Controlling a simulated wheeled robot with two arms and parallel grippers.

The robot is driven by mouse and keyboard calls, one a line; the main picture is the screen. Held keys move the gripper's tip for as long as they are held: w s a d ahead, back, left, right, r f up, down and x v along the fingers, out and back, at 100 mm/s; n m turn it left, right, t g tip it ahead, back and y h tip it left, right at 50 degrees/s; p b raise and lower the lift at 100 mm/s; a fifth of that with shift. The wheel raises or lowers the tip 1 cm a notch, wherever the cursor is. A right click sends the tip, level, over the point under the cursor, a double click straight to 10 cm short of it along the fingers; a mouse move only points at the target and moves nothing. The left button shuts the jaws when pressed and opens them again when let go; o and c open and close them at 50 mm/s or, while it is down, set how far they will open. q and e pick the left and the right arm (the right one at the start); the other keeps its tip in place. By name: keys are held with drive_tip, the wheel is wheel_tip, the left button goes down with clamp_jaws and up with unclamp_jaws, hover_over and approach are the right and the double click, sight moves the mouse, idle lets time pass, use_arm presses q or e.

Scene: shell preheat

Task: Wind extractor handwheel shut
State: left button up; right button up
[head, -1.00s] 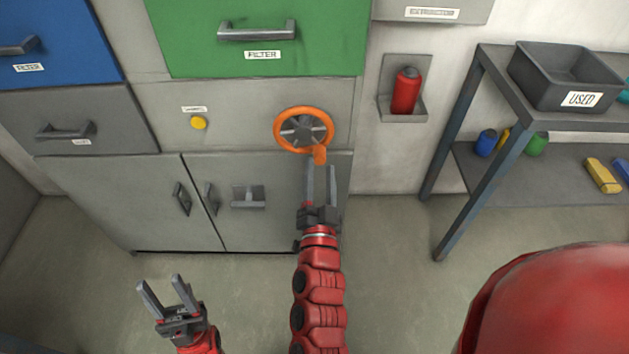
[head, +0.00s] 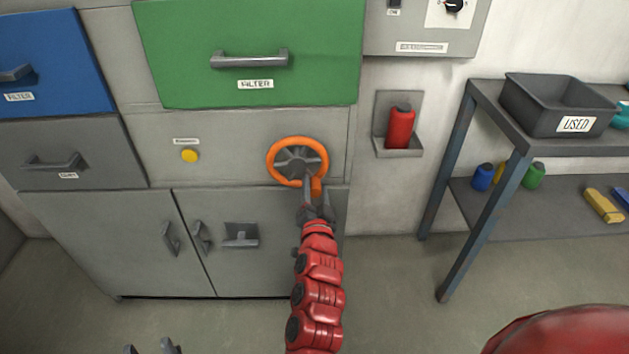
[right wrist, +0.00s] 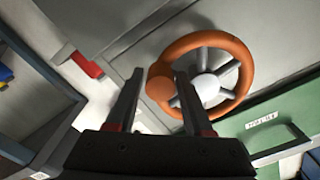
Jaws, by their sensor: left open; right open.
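The orange handwheel (head: 297,138) with grey spokes is on the grey panel below the green drawer. Its orange knob (head: 316,187) is at the wheel's lower right. My right gripper (head: 317,190) is open, with its fingers at the knob. In the right wrist view the handwheel (right wrist: 249,75) fills the upper right, and the knob (right wrist: 159,88) shows between the fingertips of the right gripper (right wrist: 156,85). I cannot tell whether the fingers touch it. My left gripper (head: 150,347) is open and empty at the bottom edge, mostly cut off.
A yellow button (head: 190,156) is left of the wheel. The green drawer (head: 310,25) is above and cabinet doors with handles (head: 241,235) are below. A red canister (head: 400,128) sits in a wall holder to the right. A shelf unit with a dark bin (head: 540,118) stands further right.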

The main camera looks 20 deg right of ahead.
sight(314, 175)
drive_tip(key=shift+x, duration=2.25)
drive_tip(key=shift+c, duration=0.2)
drive_tip(key=c, duration=0.7)
clamp_jaws()
drive_tip(key=shift+f, duration=0.1)
